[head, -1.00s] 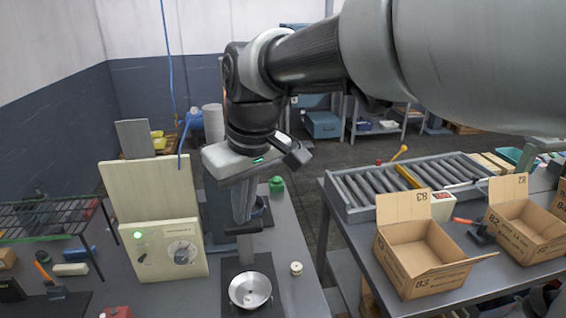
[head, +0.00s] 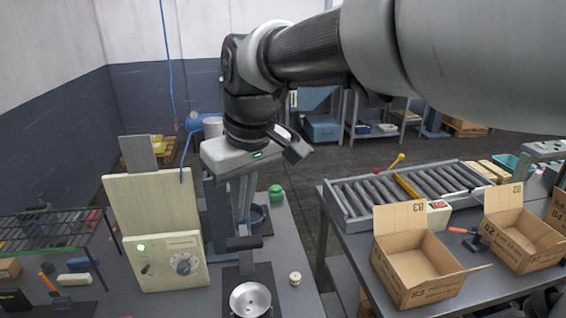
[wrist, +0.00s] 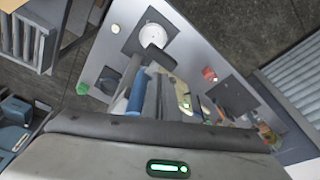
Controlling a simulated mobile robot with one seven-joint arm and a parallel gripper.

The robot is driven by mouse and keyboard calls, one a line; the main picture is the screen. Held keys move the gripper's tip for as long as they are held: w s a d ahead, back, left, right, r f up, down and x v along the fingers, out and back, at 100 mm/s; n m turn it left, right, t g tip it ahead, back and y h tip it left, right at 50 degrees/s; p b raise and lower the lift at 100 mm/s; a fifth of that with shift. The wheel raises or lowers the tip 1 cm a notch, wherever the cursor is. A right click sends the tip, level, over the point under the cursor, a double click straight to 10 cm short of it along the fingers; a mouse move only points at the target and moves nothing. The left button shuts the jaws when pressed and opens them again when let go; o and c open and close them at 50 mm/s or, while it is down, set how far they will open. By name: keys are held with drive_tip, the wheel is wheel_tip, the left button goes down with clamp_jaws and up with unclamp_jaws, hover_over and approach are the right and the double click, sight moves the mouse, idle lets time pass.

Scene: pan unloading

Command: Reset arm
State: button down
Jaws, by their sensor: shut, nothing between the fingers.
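My gripper (head: 242,218) points down over the left bench, shut and empty. The shallow metal pan (head: 250,299) rests on a dark square plate (head: 266,272) near the bench's front. The pan also shows in the wrist view (wrist: 153,35), at the top. Part of the bench behind my gripper is hidden.
A cream control box (head: 165,262) with a green light and an upright panel (head: 150,205) stand left of my gripper. A green object (head: 276,193) lies behind. Open cartons (head: 418,260) and a roller conveyor (head: 400,190) occupy the right bench. An aisle separates the benches.

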drive_tip(key=shift+d, duration=0.1)
drive_tip(key=s+d+f+m+t+h, duration=0.1)
drive_tip(key=s+d+m, duration=0.3)
drive_tip(key=d, duration=0.7)
drive_tip(key=s+d+f+m+t+h, duration=0.1)
drive_tip(key=s+d+f+m+t, duration=0.1)
drive_tip(key=s+d+m, duration=0.2)
drive_tip(key=s+d, duration=0.3)
drive_tip(key=d, duration=0.5)
drive_tip(key=shift+s+d+m+t, duration=0.15)
drive_tip(key=shift+s+m+t, duration=0.1)
drive_tip(key=shift+m+t, duration=0.05)
